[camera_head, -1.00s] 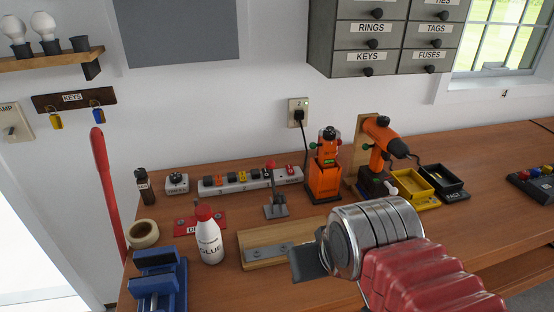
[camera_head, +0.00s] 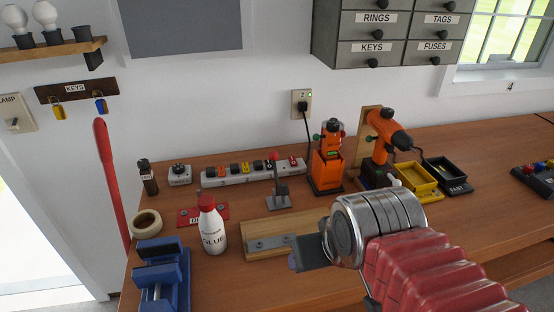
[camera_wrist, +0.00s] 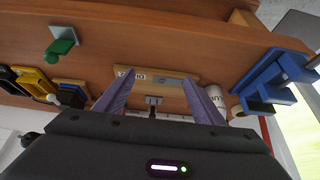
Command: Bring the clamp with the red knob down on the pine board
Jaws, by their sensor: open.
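The clamp with the red knob (camera_head: 278,190) stands on the bench behind the pine board, its handle upright and the red knob at the top. The pine board (camera_head: 258,229) lies flat on the bench with a grey metal strip on it. My gripper (camera_head: 299,259) is open and empty, in front of the board and hiding its right part. In the wrist view, my two spread fingers (camera_wrist: 156,82) frame the pine board (camera_wrist: 180,71); the clamp's grey base (camera_wrist: 153,101) shows beyond it, its knob not clear.
A white glue bottle (camera_head: 211,227) stands just left of the board, and a blue vise (camera_head: 160,272) farther left. A power strip (camera_head: 247,173), an orange device (camera_head: 326,165) and an orange drill (camera_head: 384,130) stand behind. A yellow tray (camera_head: 415,181) is at right.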

